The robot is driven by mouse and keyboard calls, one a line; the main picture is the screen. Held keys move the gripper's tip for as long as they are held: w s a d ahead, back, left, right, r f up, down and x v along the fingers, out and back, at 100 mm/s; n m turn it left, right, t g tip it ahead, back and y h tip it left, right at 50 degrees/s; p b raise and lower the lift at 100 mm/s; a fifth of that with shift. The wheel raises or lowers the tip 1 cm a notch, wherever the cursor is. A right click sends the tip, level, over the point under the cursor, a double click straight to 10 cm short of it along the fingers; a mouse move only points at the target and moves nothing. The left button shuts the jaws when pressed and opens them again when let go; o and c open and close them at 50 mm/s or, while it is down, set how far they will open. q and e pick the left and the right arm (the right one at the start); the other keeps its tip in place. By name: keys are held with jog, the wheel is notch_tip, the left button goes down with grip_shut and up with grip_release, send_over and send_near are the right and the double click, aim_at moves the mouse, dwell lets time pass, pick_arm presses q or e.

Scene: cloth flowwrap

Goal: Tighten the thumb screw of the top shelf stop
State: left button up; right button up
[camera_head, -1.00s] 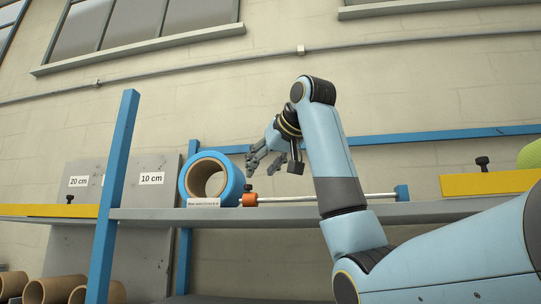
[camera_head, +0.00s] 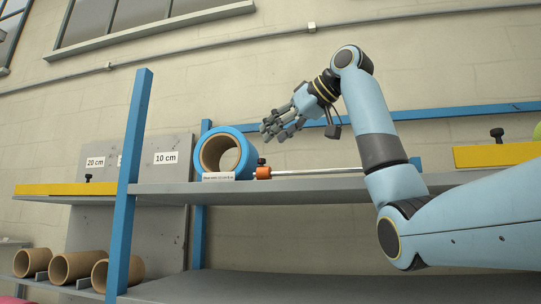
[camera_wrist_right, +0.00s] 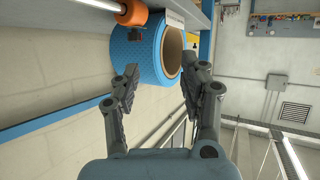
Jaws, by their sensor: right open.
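The top shelf stop is an orange collar (camera_head: 263,173) on a silver rod (camera_head: 318,171) along the shelf. Its black thumb screw (camera_head: 262,161) stands up from the collar. In the right wrist view the collar (camera_wrist_right: 132,12) is at the top edge, with the thumb screw (camera_wrist_right: 135,36) pointing down in the picture. My right gripper (camera_head: 270,130) is open and empty, above the screw in the head view and apart from it. In the wrist view its fingers (camera_wrist_right: 160,74) appear on either side of the blue roll, with the screw beyond the left fingertip. My left gripper is out of view.
A blue roll (camera_head: 238,142) with a cardboard core stands beside the stop on the grey shelf (camera_head: 300,188). A blue post (camera_head: 127,190) rises at left. Cardboard tubes (camera_head: 70,268) lie on a lower shelf. A yellow bar (camera_head: 490,156) with a black knob is at right.

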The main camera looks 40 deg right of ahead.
jog(key=b, duration=0.2)
send_near(262, 163)
jog(key=s+d+r, duration=0.1)
jog(key=s+d, duration=0.1)
jog(key=shift+y, duration=0.3)
jog(key=p+x, duration=0.1)
jog(key=x, duration=0.2)
jog(key=p+x, duration=0.2)
jog(key=x, duration=0.1)
jog(key=r+p+x, duration=0.1)
jog(key=x, duration=0.2)
jog(key=shift+w+a+p, duration=0.2)
jog(key=shift+w+p, duration=0.15)
jog(key=shift+w, duration=0.05)
jog(key=shift+w+a+f, duration=0.25)
jog(key=shift+w+f, duration=0.05)
jog(key=shift+w, duration=0.25)
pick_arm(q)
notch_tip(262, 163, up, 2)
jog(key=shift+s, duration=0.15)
pick_arm(e)
grip_shut()
